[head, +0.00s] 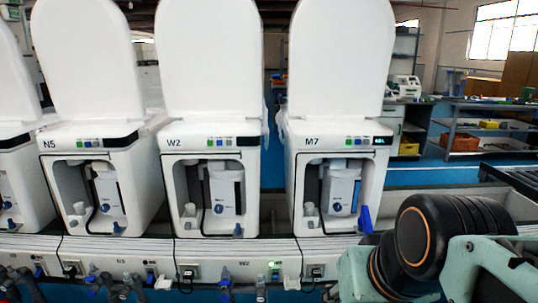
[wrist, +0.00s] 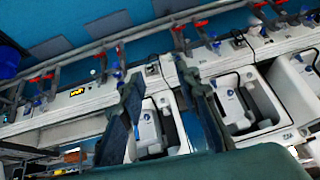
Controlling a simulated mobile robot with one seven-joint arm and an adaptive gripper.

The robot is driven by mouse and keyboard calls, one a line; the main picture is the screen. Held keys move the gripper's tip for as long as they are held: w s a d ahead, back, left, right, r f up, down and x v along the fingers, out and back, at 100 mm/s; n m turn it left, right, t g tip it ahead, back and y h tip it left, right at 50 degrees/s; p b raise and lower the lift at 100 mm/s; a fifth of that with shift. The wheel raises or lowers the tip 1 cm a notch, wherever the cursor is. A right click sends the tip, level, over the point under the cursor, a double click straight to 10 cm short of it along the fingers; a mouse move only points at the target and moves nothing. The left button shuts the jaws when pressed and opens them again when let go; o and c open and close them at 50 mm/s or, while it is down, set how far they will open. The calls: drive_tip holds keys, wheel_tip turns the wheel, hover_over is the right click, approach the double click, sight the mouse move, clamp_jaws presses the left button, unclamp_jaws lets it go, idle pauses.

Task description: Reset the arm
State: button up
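My arm (head: 430,245) reaches in at the lower right of the head view, with a black joint with an orange ring and pale green links, in front of and to the right of the toilet unit M7 (head: 340,80). In the wrist view my gripper (wrist: 152,75) shows two dark fingers spread apart, with nothing held between them. Beyond the fingers are tilted white units with open front bays. A blue wedge-shaped piece (head: 365,219) shows at M7's lower right corner; I cannot tell whether it belongs to the unit or to my gripper.
Units W2 (head: 210,75) and N5 (head: 90,65) stand left of M7, lids raised, along a bench rail (head: 130,250) with hoses and plugs. A display (head: 381,141) on M7 is lit. A workbench (head: 490,127) with bins stands at the back right, with blue floor before it.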

drive_tip(key=s+d+f+p, duration=0.2)
drive_tip(key=s, duration=0.1)
wheel_tip(320, 180, up, 29)
drive_tip(key=p, duration=2.8)
drive_tip(key=shift+w+a+g+h, duration=0.2)
drive_tip(key=shift+g+h, duration=0.1)
drive_tip(key=shift+h, duration=0.1)
